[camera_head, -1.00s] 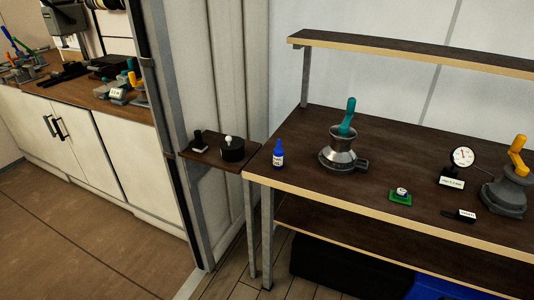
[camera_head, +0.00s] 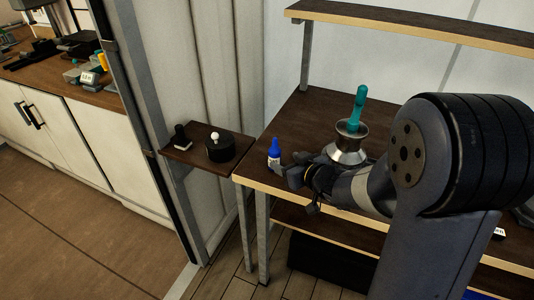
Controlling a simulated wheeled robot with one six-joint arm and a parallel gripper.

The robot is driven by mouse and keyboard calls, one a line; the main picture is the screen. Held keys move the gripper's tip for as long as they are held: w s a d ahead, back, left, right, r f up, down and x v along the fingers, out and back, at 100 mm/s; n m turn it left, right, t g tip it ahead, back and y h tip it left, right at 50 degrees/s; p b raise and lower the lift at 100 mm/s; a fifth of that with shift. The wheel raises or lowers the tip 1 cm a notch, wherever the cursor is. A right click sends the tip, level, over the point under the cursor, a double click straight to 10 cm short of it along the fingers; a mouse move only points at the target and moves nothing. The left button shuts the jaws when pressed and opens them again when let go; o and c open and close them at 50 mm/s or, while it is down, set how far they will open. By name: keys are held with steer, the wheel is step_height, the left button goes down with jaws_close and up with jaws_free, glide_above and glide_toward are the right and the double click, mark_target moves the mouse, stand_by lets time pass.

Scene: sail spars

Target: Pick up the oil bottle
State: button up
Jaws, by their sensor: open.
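The oil bottle is a small blue bottle (camera_head: 274,152) with a pale label. It stands upright near the left front corner of the dark wooden workbench (camera_head: 300,118). My gripper (camera_head: 284,172) is at the bottle's lower right, with its fingers pointing left toward it. The gripper is open. The fingers overlap the bottle's lower part in the picture, and I cannot tell whether they touch it or are around it. My arm comes in from the right and hides much of the bench.
A metal winch (camera_head: 347,150) with a teal handle stands right of the bottle, close behind my wrist. A small side shelf (camera_head: 185,156) at the left holds a black round device (camera_head: 220,147) with a white knob. A raised shelf (camera_head: 400,24) runs above the bench's back.

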mark_target(272, 151)
steer(key=x, duration=0.3)
steer(key=shift+w+a+f, duration=0.2)
steer(key=shift+w, duration=0.1)
steer(key=shift+w+r+p+x, duration=0.1)
steer(key=shift+r+p+x, duration=0.05)
steer(key=shift+x, duration=1.3)
steer(key=shift+w+r+p+x, duration=0.1)
steer(key=shift+r+p+x, duration=0.05)
steer(key=shift+x, duration=1.3)
steer(key=shift+d, duration=0.1)
steer(key=shift+c, duration=0.6)
steer(key=c, duration=1)
steer(key=shift+o, duration=0.2)
steer(key=shift+r, duration=0.1)
